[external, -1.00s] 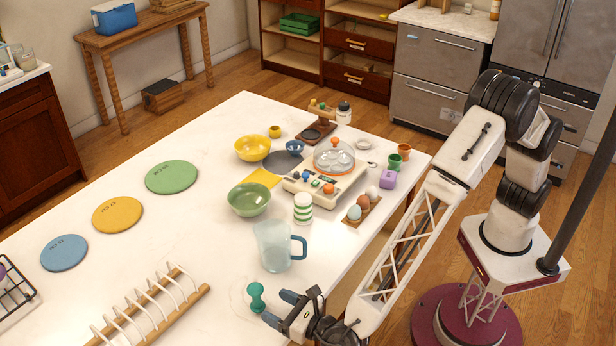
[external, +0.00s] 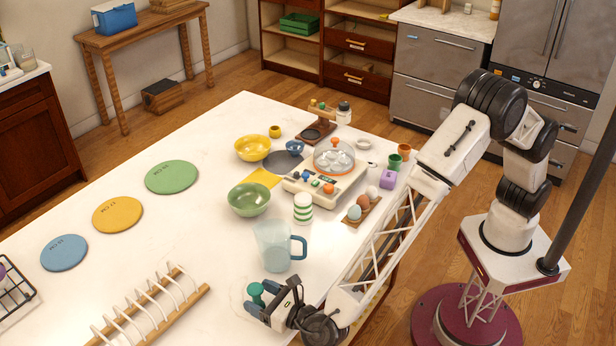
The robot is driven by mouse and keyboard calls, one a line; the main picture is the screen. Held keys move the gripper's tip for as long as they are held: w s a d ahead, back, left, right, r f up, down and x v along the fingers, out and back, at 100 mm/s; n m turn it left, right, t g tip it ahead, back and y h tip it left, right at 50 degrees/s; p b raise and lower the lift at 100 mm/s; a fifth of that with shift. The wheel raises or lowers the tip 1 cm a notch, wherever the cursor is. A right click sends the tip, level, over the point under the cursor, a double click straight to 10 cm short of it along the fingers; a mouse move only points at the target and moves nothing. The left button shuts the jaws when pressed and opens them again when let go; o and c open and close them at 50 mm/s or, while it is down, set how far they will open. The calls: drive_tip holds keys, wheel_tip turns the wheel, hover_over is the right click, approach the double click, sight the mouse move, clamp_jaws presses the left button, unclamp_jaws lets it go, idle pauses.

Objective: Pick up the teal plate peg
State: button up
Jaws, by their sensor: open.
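I cannot tell whether either finger touches the peg.
The clear jug (external: 272,246) stands close behind my gripper. A wooden rack with white prongs (external: 150,312) lies to the left. A green bowl (external: 249,199), a striped cup (external: 303,208) and an egg holder (external: 361,210) are farther back. The table's left middle holds flat round discs.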

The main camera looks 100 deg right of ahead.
sight(257, 286)
drive_tip(key=shift+x, duration=0.8)
drive_tip(key=c, duration=1)
drive_tip(key=shift+r, duration=0.15)
drive_tip(key=shift+r, duration=1.55)
drive_tip(key=shift+s+d+r, duration=0.15)
drive_tip(key=shift+s, duration=0.15)
drive_tip(key=s+d, duration=0.1)
drive_tip(key=s, duration=0.4)
drive_tip(key=s+d+r, duration=0.1)
drive_tip(key=s+d, duration=0.1)
drive_tip(key=s, duration=0.2)
drive_tip(key=s+d, duration=0.1)
drive_tip(key=s, duration=0.4)
drive_tip(key=shift+s+d+r, duration=0.15)
drive_tip(key=shift+s+d, duration=0.05)
drive_tip(key=shift+s, duration=0.15)
clamp_jaws()
